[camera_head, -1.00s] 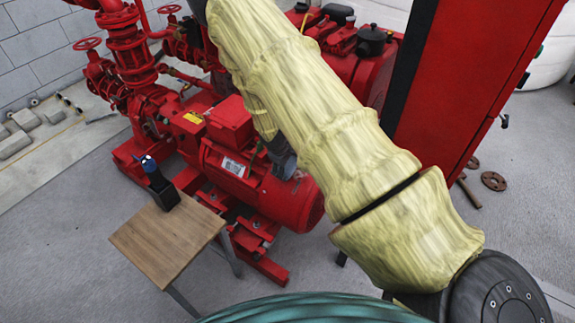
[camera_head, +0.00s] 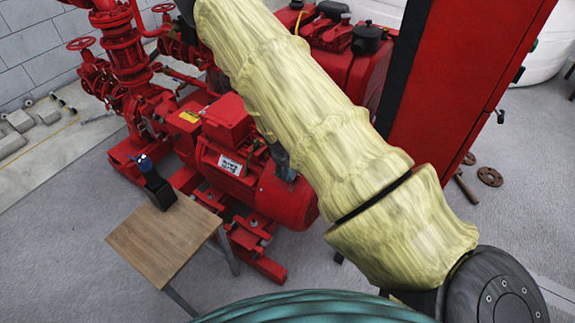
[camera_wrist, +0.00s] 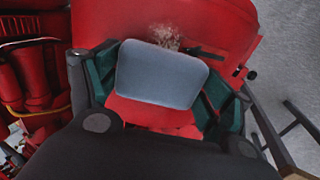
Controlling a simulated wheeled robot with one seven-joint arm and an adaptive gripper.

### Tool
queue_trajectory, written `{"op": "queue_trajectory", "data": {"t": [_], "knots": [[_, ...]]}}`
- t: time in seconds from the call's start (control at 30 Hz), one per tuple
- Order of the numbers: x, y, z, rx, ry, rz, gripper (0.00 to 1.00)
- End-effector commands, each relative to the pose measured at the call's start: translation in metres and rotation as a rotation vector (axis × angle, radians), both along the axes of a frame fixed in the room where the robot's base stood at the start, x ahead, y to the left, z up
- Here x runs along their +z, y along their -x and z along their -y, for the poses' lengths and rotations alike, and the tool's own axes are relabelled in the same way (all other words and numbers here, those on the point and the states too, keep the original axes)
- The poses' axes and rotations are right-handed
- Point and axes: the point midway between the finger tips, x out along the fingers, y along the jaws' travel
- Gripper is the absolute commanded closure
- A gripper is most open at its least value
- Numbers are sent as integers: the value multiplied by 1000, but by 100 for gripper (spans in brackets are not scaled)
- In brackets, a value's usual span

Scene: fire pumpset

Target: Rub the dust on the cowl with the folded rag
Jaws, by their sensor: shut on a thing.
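My gripper (camera_wrist: 160,78) is shut on the folded rag (camera_wrist: 162,74), a grey-blue pad held between its dark green fingers in the wrist view. The red cowl (camera_wrist: 225,30) lies beneath and beyond the rag. A brownish-grey dust patch (camera_wrist: 164,37) shows on the cowl just past the rag's far edge; the rag may cover more of it. I cannot tell whether the rag touches the cowl. In the head view, the cowl (camera_head: 288,203) is the rounded end of the red motor. My gripper (camera_head: 283,160) is mostly hidden there behind my arm.
A small wooden table (camera_head: 165,240) stands left of the motor, with a blue-topped bottle in a black holder (camera_head: 158,188) on it. Red pipework (camera_head: 125,70) stands at the back left. A tall red cabinet (camera_head: 455,80) stands on the right. Grey floor is open at front left.

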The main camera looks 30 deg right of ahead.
Motion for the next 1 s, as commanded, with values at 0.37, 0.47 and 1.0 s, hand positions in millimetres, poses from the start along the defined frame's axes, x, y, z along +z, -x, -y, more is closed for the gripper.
{"op": "queue_trajectory", "data": {"t": [0.37, 0.47, 1.0], "knots": [[-2, 15, 7, 0, 0, -1, 39], [-3, 21, 9, -1, 1, -2, 39], [-3, 44, 19, -1, 0, -2, 39]]}}
